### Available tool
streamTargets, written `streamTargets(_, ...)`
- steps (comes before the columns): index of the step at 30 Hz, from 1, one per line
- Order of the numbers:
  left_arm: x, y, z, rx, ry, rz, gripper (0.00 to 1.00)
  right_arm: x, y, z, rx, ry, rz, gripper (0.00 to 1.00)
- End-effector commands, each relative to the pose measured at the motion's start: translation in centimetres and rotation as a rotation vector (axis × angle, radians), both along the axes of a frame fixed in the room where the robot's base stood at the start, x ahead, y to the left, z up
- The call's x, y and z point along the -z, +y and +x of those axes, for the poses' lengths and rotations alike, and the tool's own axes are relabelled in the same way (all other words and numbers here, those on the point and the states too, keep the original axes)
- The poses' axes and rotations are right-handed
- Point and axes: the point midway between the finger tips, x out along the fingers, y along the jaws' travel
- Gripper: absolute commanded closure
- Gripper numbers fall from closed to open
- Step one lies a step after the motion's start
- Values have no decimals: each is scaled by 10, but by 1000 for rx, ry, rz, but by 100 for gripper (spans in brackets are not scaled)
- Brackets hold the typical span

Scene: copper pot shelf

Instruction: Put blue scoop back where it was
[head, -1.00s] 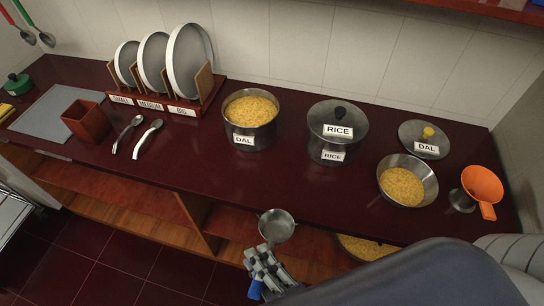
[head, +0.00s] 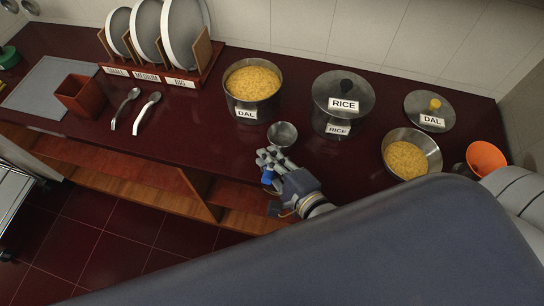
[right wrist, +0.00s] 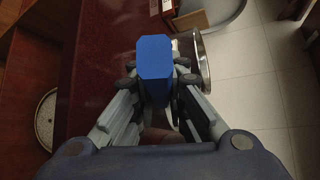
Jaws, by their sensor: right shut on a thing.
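My right gripper (head: 272,162) is shut on the blue handle (head: 268,175) of the blue scoop, whose round metal bowl (head: 282,134) points toward the wall. It holds the scoop over the counter's front part, in front of the DAL pot (head: 253,92). In the right wrist view the blue handle end (right wrist: 155,70) sits between the fingers, and part of the metal bowl (right wrist: 201,60) shows behind it. My left gripper is not in view.
Two spoons (head: 122,107), a brown box (head: 80,95) and a plate rack (head: 180,82) are left. Open shelves (head: 130,185) lie below.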

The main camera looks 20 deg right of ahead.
Motion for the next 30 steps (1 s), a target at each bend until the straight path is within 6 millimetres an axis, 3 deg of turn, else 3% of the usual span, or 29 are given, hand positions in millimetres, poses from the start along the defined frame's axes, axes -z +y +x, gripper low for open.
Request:
streamTargets(3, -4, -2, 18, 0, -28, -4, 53, 0, -4, 7, 0, -1, -2, 100)
streamTargets(6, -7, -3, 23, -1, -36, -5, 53, 1, -9, 16, 0, -1, -4, 100)
streamTargets(13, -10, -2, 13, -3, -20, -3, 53, 33, -8, 13, 0, 1, -2, 100)
streamTargets(25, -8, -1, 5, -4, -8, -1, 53, 39, -8, 13, 1, 0, -1, 100)
streamTargets(26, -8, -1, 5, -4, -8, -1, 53, 39, -8, 13, 0, 1, -1, 82)
streamTargets(27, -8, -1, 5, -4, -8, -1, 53, 39, -8, 13, 0, 1, -1, 73)
streamTargets(28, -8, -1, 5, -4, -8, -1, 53, 39, -8, 13, 0, 1, -1, 67)
streamTargets(30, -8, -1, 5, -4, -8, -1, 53, 39, -8, 13, 0, 1, -1, 67)
